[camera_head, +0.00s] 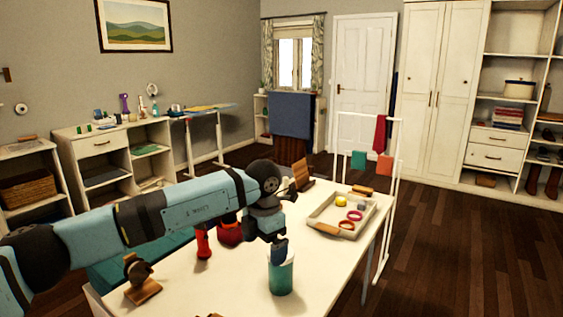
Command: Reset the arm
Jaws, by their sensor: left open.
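My left arm reaches in from the left across the white table (215,283). My left gripper (277,247) points down at the end of the arm and is open. Its fingertips are close to the rim of a teal cup (281,278) that stands upright on the table. A dark blue piece shows at the cup's mouth; I cannot tell whether it is a fingertip or something in the cup. Nothing is clearly seen held. My right gripper is not in view.
A tray (322,232) with a yellow piece (341,202) and rings lies right of the gripper. Red items (204,243) and a wooden stand (140,279) are on the table's left. A white rack (395,190) stands beyond the right edge. The floor at right is clear.

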